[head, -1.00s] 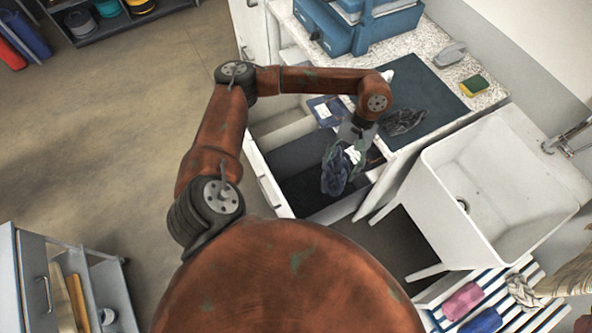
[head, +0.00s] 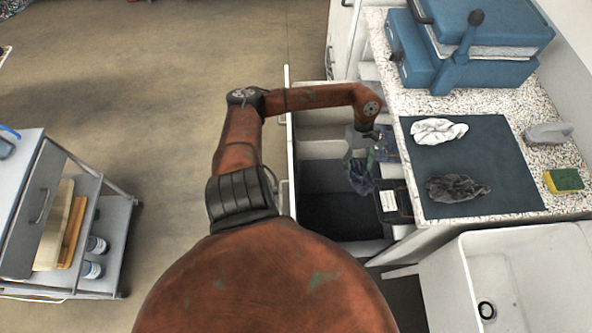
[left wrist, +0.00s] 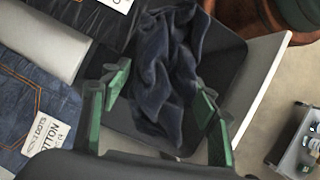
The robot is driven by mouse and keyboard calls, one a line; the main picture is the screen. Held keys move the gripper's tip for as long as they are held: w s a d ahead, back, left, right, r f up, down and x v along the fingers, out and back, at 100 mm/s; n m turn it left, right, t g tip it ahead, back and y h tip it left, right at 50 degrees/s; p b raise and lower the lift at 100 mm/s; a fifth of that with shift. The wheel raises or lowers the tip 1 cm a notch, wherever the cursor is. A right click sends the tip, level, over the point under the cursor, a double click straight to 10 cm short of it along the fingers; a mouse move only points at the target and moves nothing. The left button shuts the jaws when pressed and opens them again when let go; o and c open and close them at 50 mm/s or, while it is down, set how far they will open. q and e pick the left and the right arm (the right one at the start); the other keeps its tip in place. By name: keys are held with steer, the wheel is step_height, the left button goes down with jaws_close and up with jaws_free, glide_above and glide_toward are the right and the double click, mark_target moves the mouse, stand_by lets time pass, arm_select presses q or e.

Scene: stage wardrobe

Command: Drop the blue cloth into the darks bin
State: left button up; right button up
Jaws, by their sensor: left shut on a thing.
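The blue cloth (head: 362,178) hangs crumpled from my left gripper (head: 372,146) over the open drawer in the head view. In the left wrist view my left gripper (left wrist: 160,92) is shut on the cloth (left wrist: 165,75), a green finger on each side of it. Below the cloth is an open dark grey bin (head: 325,200) in the drawer. Its wall also shows in the left wrist view (left wrist: 228,70). I cannot read a darks label on it. The cloth hides part of the bin. My right gripper is not in view.
A white cloth (head: 438,131) and a dark grey cloth (head: 456,188) lie on a dark mat (head: 500,150) on the counter. A white-labelled denim surface (left wrist: 25,105) lies beside the bin. A white sink (head: 465,275) stands front right. A grey cart (head: 105,230) stands left.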

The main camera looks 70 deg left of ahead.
arm_select(q)
step_height(320, 180, down, 2)
steer(key=shift+w+d+f+b, duration=0.15)
steer(key=shift+f+b, duration=0.1)
steer(key=shift+b, duration=0.15)
steer(key=shift+f, duration=0.75)
steer(key=shift+f+b, duration=0.3)
steer(key=shift+b, duration=0.1)
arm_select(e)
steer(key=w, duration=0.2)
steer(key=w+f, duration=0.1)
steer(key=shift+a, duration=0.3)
arm_select(q)
steer(key=o, duration=0.9)
steer(key=shift+r, duration=0.1)
